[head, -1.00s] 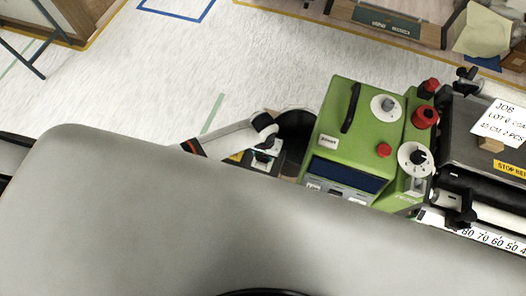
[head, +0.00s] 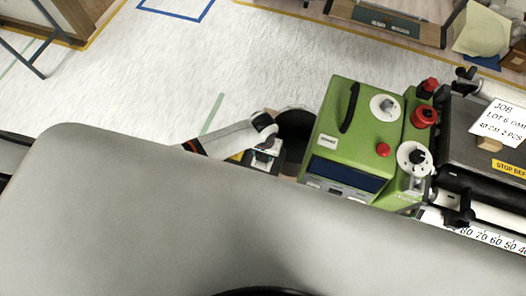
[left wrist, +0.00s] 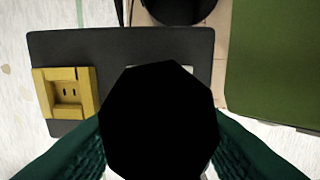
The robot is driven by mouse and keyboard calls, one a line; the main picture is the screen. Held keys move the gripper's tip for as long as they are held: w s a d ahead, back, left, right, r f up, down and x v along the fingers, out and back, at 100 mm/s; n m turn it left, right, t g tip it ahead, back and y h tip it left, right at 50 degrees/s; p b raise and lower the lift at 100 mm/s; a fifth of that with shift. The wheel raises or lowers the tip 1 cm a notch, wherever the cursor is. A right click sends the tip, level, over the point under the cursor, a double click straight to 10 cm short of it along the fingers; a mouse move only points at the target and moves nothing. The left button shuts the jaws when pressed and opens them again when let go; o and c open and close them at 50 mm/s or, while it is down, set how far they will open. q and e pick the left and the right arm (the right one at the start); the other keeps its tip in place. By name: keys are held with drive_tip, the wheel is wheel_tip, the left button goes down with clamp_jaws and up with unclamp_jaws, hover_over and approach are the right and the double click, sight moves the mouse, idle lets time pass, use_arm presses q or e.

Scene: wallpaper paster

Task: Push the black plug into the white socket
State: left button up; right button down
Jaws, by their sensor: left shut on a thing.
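The black plug (left wrist: 158,120) fills the middle of the left wrist view as a dark many-sided shape. My left gripper (head: 264,152) is shut on it, with a green finger on either side in the wrist view. Behind the plug is a dark board (left wrist: 100,45) with a yellow socket (left wrist: 66,92) at its left. A thin pale edge (left wrist: 188,68) shows just above the plug, probably the white socket, which is otherwise hidden. I cannot tell whether plug and socket touch. My right gripper is not in view.
A green machine (head: 350,135) with knobs and red buttons stands right of the board; its side also fills the right of the left wrist view (left wrist: 275,60). A dark round thing (head: 297,125) lies between the gripper and machine. Open floor is behind.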

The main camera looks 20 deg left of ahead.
use_arm(q)
drive_tip(key=shift+f+b, duration=0.8)
drive_tip(key=shift+f, duration=0.3)
drive_tip(key=o, duration=1.2)
drive_tip(key=shift+c, duration=0.2)
drive_tip(key=shift+r, duration=0.1)
wheel_tip(320, 180, up, 12)
drive_tip(key=shift+f, duration=0.1)
